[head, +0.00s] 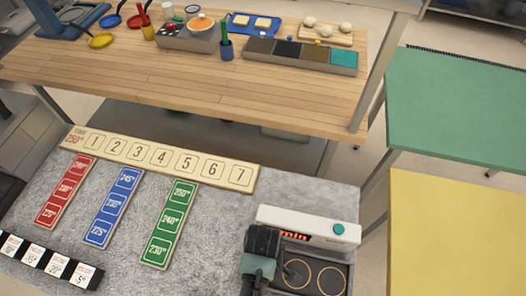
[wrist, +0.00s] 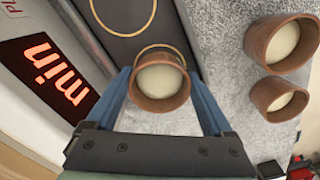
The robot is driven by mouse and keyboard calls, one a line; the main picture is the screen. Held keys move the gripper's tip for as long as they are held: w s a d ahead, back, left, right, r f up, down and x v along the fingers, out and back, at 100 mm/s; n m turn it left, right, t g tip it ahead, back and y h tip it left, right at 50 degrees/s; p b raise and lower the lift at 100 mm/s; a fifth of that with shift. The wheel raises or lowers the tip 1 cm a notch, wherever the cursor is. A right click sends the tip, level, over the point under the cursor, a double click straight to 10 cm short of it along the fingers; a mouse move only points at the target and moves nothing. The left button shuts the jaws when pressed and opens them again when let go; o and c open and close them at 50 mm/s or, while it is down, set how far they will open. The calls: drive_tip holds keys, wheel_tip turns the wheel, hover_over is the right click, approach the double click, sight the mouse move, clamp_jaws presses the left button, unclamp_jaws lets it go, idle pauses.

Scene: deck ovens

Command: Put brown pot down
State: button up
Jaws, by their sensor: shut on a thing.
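The brown pot (wrist: 160,104) is a small round brown cup with a cream-coloured filling. In the wrist view it sits between the two blue fingers of my gripper (wrist: 160,82), which is shut on it. A ringed plate of the small cooker (wrist: 205,30) shows just beyond the pot, with part of its gold ring around the pot's far side. I cannot tell whether the pot's base touches the cooker. In the head view my gripper (head: 262,268) is at the left edge of the cooker (head: 312,235), and the pot cannot be made out clearly.
Two more brown pots, one (wrist: 258,42) and another (wrist: 268,106), stand on the grey worktop beside the cooker. The cooker's red display (wrist: 42,75) is close to my gripper. A numbered board (head: 160,157) and coloured strips lie left. Wooden, green and yellow tables stand around.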

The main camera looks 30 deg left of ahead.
drive_tip(key=shift+f, duration=0.1)
